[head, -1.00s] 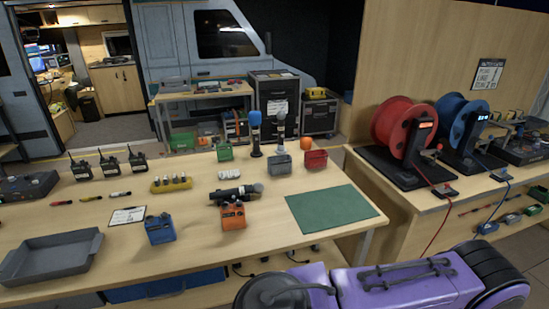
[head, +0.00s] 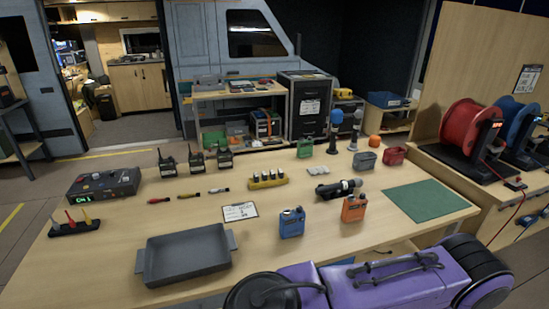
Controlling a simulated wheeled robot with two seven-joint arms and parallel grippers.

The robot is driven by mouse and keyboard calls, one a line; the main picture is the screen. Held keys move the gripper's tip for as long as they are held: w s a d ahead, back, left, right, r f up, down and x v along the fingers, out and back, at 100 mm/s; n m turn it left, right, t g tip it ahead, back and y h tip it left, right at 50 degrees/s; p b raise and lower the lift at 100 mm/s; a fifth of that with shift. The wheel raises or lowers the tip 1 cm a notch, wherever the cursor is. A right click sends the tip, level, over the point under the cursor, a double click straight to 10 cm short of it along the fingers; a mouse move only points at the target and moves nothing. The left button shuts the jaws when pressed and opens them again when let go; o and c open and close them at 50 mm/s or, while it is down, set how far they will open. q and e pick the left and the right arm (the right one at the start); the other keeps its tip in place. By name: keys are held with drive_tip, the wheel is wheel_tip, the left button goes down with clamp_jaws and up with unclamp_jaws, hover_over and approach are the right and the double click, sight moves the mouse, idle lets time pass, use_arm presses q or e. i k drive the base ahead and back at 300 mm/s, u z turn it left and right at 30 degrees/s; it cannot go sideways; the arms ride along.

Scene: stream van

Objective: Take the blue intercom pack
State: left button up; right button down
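The blue intercom pack (head: 291,223) stands upright near the front edge of the wooden table (head: 110,262), left of a similar orange pack (head: 353,208). It is fully visible and nothing touches it. A similar green pack (head: 305,148) stands near the table's back edge. Neither of my grippers is in view. A purple and black part of my own body fills the bottom right and covers part of the table's front edge.
A grey tray (head: 187,254) lies left of the blue pack, and a white label card (head: 240,212) lies behind it. Black radios (head: 196,160) and a dark microphone (head: 338,189) are farther back. The green mat (head: 425,201) at right is bare.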

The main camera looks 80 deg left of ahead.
sight(290, 225)
drive_tip(key=u, duration=1.8)
